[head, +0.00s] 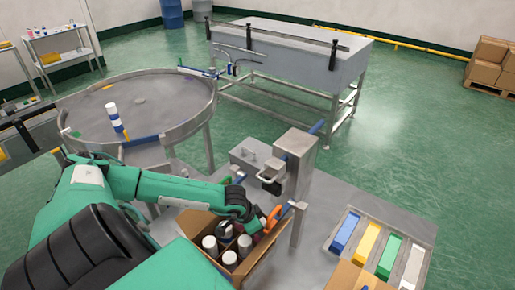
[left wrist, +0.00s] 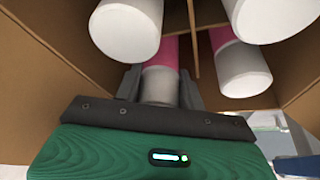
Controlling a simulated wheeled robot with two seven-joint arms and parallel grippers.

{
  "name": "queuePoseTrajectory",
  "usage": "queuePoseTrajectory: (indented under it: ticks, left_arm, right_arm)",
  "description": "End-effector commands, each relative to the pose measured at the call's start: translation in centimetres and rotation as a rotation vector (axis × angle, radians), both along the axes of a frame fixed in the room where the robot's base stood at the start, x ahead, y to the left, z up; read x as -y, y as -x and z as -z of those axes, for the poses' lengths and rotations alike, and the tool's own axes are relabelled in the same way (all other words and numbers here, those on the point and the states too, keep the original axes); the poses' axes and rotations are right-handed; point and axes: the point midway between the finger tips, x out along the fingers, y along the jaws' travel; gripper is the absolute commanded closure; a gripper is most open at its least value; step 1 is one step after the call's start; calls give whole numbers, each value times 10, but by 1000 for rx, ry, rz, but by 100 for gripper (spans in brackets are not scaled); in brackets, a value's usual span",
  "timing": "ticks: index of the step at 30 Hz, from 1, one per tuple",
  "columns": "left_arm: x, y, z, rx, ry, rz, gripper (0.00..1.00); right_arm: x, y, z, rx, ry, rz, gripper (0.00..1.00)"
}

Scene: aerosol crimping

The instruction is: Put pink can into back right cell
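A pink can with a grey-white cap (left wrist: 160,84) sits between the fingers of my left gripper (left wrist: 161,92) in the left wrist view. Both fingers lie against the cap's sides with no clear gap. In the head view my left gripper (head: 254,222) reaches down into the rear right part of an open cardboard box (head: 268,262); the held can is mostly hidden there. The left wrist view shows the box's brown walls and a thin divider around the can. A second pink can (left wrist: 222,40) with a white cap stands in the neighbouring cell. My right gripper is out of view.
Several white-capped cans (head: 210,244) fill other cells of the box. A metal crimping stand (head: 297,160) rises close behind it. Blue, yellow, green and white blocks lie in a tray (head: 418,250) at right. A round table (head: 140,92) stands behind left.

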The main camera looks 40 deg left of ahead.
Motion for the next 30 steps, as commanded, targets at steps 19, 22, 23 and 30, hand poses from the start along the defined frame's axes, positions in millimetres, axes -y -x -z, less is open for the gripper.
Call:
queuePoseTrajectory:
  ticks: [19,22,23,30]
  left_arm:
    - [-4,7,-17,3,-2,1,35]
    - [-6,12,-29,2,-2,1,35]
    - [-7,14,-34,2,-4,0,35]
    - [-12,26,-66,2,-4,0,35]
  right_arm:
    - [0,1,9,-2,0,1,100]
    - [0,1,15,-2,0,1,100]
    - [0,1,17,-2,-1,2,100]
    - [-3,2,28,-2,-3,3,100]
